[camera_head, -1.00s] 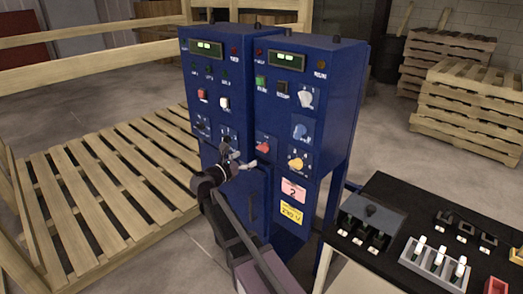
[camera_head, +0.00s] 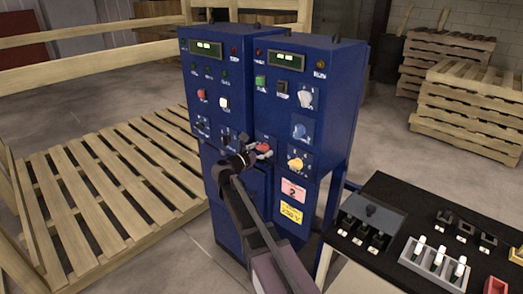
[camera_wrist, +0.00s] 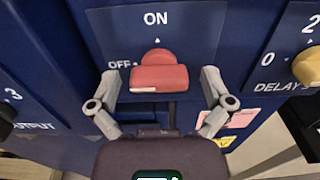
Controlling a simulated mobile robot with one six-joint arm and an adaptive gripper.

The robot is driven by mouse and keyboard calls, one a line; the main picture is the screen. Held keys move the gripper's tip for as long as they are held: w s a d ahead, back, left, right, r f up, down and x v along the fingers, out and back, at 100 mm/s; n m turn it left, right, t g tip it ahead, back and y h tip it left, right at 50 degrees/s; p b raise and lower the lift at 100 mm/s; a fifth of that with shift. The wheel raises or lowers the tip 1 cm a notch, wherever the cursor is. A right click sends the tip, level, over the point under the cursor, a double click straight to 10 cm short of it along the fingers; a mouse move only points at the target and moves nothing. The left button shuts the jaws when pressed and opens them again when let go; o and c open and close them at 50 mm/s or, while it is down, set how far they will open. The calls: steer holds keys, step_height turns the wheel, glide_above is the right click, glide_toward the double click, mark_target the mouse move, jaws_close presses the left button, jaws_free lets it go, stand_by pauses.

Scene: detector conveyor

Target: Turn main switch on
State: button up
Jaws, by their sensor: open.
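The main switch is a red rotary knob (camera_wrist: 158,79) on a dark blue plate marked ON above and OFF at its left. In the wrist view its bar lies roughly level, with a white mark at its left end, on the OFF side. It also shows in the head view (camera_head: 267,147) on the right cabinet, partly covered by my gripper. My gripper (camera_wrist: 160,84) is open, with one grey finger on each side of the knob. Contact between fingers and knob cannot be told.
A yellow DELAY knob (camera_wrist: 308,66) is close at the right, and a black OUTPUT knob (camera_wrist: 5,112) at the left. The blue cabinets (camera_head: 340,100) stand beside a wooden pallet (camera_head: 95,200). A black table (camera_head: 400,195) with parts is at the right.

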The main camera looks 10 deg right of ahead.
steer(key=c, duration=1.1)
steer(key=shift+m, duration=0.4)
steer(key=m, duration=1.7)
steer(key=shift+s, duration=0.1)
